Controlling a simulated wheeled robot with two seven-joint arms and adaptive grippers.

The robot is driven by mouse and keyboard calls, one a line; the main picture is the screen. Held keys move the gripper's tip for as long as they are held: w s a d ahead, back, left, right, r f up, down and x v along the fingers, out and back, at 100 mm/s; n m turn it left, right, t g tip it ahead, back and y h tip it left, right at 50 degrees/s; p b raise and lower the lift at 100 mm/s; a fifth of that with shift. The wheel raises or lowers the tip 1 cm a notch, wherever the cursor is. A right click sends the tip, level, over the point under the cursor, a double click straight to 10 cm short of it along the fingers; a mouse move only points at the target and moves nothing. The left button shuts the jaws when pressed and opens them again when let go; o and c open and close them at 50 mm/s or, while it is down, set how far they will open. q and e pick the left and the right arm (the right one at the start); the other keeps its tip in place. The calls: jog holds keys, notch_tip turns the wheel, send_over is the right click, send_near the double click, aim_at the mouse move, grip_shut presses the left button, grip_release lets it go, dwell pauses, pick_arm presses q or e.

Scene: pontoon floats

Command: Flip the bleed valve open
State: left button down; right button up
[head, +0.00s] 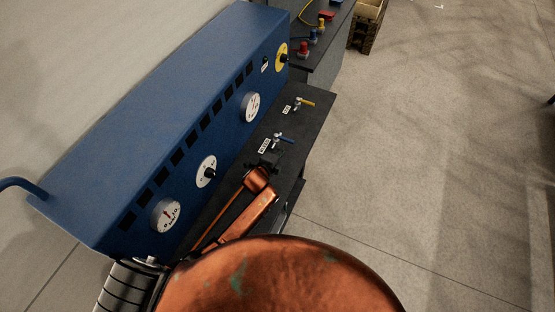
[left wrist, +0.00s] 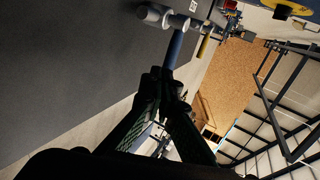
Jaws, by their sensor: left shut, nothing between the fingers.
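A small valve with a blue lever (head: 285,138) stands on the dark bench top, beside a white label (head: 264,146) too small to read surely. A second valve with a yellow lever (head: 306,102) stands farther back. My left gripper (head: 270,160) is shut and empty, just on the near side of the blue-lever valve. In the left wrist view the blue lever (left wrist: 174,48) points toward the shut fingertips (left wrist: 168,78), its end at or just beyond them; I cannot tell if they touch. The yellow lever (left wrist: 203,47) shows beyond. My right gripper is not in view.
A blue panel (head: 160,110) with gauges (head: 166,214) and knobs rises along the left of the bench top (head: 312,112). Another bench with red, blue and yellow fittings (head: 313,38) and a wooden crate (head: 367,25) stand behind. The floor at right is clear.

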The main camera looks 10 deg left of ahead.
aim_at(285, 139)
pick_arm(q)
jog(key=b+x, duration=0.1)
jog(key=x, duration=0.1)
jog(key=b+x, duration=0.2)
jog(key=shift+w+r, duration=0.3)
jog(key=shift+w+d+r, duration=0.1)
jog(key=shift+w, duration=0.05)
jog(key=shift+d+b, duration=0.1)
jog(key=shift+b, duration=0.2)
jog(key=shift+w, duration=0.1)
jog(key=shift+w+d+n+y+b, duration=0.1)
jog(key=shift+n+y+b, duration=0.25)
jog(key=shift+n+y, duration=0.05)
jog(key=shift+w+y, duration=0.1)
jog(key=shift+y, duration=0.2)
